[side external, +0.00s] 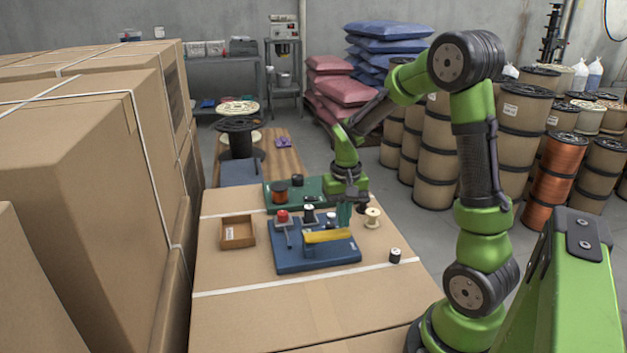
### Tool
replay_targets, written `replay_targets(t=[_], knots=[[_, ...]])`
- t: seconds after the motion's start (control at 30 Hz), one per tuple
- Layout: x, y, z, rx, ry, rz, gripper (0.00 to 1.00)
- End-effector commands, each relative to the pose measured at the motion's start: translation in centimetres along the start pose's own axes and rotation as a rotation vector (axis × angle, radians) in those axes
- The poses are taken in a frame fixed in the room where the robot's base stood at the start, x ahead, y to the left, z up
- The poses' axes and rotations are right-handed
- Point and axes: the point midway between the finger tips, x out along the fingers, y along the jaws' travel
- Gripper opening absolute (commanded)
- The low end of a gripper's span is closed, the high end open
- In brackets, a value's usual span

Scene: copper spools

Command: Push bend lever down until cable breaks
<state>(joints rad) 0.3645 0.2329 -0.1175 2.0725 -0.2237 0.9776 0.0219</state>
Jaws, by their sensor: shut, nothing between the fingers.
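A blue base plate (290,262) lies on the cardboard-topped work surface. It carries a yellow bar (326,237), which looks like the bend lever and lies roughly level across the plate's right half. A red-topped post (282,216) and a small dark spool with a white top (308,213) stand toward the plate's back left. My gripper (344,222) points down with teal fingers just behind the right part of the yellow bar. Its fingers are shut and empty. I cannot tell whether they touch the bar. The cable is too small to make out.
A green plate (311,187) with a copper spool (280,193) sits behind the blue plate. An open cardboard tray (237,232) is to the left. A cream spool (373,217) and a small black spool (395,256) stand to the right. The front surface is clear.

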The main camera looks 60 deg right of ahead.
Motion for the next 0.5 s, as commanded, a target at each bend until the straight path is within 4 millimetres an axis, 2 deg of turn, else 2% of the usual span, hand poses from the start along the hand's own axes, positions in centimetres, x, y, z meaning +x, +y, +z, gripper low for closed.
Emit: replay_targets(t=[0.5], knots=[[1.07,-0.01,0.01,0.001,-0.002,0.000,0.00]])
